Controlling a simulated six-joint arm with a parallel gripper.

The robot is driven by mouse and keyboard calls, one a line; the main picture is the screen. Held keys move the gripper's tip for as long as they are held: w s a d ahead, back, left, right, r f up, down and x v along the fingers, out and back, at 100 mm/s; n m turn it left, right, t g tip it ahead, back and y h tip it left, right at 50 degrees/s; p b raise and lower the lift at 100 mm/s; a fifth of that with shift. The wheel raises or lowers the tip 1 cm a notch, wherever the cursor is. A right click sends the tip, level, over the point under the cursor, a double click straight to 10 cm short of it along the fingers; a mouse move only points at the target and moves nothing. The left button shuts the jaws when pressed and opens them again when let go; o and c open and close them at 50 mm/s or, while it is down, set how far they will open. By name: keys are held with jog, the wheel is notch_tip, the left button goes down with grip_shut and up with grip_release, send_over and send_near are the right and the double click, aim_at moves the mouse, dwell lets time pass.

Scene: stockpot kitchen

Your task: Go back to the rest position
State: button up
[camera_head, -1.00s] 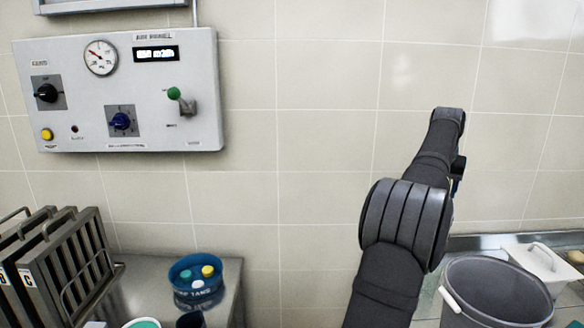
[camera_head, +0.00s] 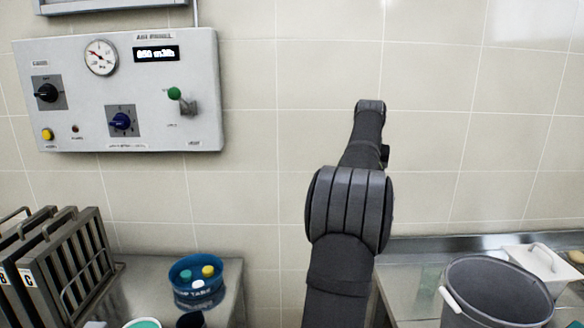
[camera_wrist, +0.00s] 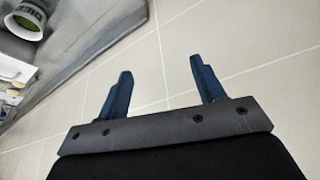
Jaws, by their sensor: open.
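My gripper shows in the wrist view (camera_wrist: 160,88) with its two blue fingers spread wide apart and nothing between them. Tiled wall lies behind the fingers in that view. In the head view my dark arm stands raised in front of the tiled wall, right of the picture's middle. The gripper's fingers cannot be made out in the head view.
A control panel (camera_head: 85,125) hangs on the wall at left. Metal racks (camera_head: 62,265) and a blue tub (camera_head: 197,297) with coloured discs stand at lower left. A grey bucket (camera_head: 495,300) and a white lidded container (camera_head: 540,268) stand at lower right. The wall between is bare.

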jog(key=w+a+n, duration=0.1)
jog(key=a, duration=0.5)
jog(key=shift+a, duration=0.25)
